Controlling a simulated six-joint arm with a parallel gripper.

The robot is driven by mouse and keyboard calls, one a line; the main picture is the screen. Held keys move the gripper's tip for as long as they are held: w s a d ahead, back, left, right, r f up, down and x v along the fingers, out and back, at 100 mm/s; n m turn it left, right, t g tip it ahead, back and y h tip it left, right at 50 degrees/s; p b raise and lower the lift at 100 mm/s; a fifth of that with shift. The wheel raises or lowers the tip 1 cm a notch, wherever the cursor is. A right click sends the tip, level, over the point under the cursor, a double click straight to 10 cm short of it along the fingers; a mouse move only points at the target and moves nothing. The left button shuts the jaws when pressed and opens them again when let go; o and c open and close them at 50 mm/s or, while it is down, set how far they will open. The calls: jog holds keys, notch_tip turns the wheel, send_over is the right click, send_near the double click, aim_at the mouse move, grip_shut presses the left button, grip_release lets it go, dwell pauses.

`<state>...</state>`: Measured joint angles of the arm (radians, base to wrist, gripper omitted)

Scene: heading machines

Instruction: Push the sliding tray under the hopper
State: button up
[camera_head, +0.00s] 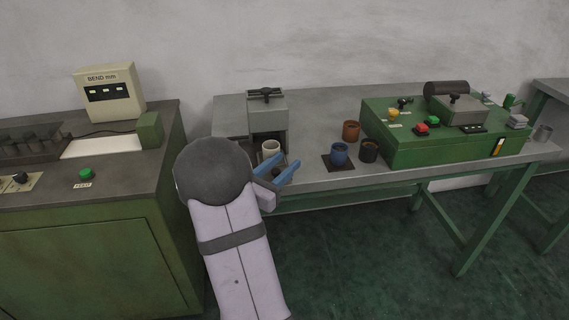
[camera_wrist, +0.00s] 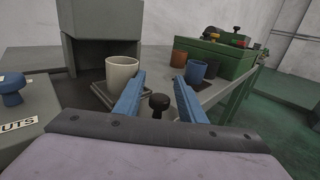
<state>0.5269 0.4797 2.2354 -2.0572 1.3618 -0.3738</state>
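The grey hopper housing (camera_head: 265,112) stands on the bench behind my gripper; its open bay shows in the wrist view (camera_wrist: 98,45). A cream cup (camera_head: 270,148) stands upright on the dark sliding tray (camera_wrist: 100,88) at the front of the bay, and the cup also shows in the wrist view (camera_wrist: 122,72). A black knob (camera_wrist: 158,102) is at the tray's near side, between my blue fingers. My gripper (camera_head: 282,165) is open, and the wrist view shows a gap between its fingers (camera_wrist: 160,82). Contact with the knob cannot be told.
A blue cup (camera_head: 339,153) stands on a dark mat, with a brown cup (camera_head: 351,130) and a dark cup (camera_head: 369,150) nearby. A green machine (camera_head: 430,145) is to the right. A blue knob (camera_wrist: 11,92) is at the wrist view's left. A green cabinet (camera_head: 90,250) stands left.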

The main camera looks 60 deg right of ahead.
aim_at(273, 173)
jog(key=shift+a, duration=3.35)
jog(key=shift+d+p, duration=0.55)
jog(key=shift+d, duration=1.25)
